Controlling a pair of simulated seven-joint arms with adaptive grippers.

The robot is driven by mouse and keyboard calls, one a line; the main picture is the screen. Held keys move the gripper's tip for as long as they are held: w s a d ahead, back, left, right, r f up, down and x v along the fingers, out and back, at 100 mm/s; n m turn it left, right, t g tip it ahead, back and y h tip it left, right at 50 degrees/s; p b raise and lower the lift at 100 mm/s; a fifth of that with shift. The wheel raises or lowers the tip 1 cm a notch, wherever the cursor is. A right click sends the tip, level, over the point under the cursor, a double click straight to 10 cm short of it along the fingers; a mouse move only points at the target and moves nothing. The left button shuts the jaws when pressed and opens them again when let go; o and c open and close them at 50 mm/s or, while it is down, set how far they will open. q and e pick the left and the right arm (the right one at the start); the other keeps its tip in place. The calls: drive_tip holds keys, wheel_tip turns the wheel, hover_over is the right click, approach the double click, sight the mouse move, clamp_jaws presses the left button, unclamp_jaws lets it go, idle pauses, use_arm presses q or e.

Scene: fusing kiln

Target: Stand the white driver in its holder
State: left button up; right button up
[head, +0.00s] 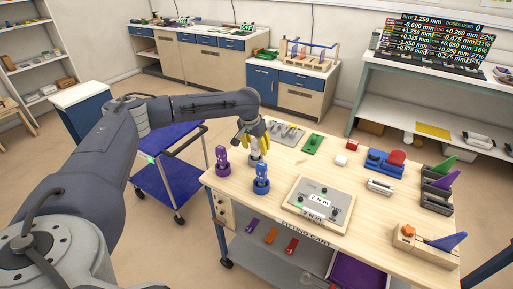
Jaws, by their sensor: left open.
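The white driver (254,146) is upright on the wooden cart top, directly below my left gripper and partly hidden by its fingers. A pale holder (256,161) shows at its foot; I cannot tell how deep the driver sits in it. My left gripper (254,136) points down, its yellow fingers open on either side of the driver's upper part. I cannot tell whether they touch it. My right gripper is not in view.
A purple driver (221,155) and a blue driver (262,173) stand in holders close by, at left and in front. A torque plate (318,203) lies to the right. Bare wood lies between.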

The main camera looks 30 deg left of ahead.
use_arm(q)
drive_tip(key=v, duration=1.1)
drive_tip(key=shift+s, duration=0.1)
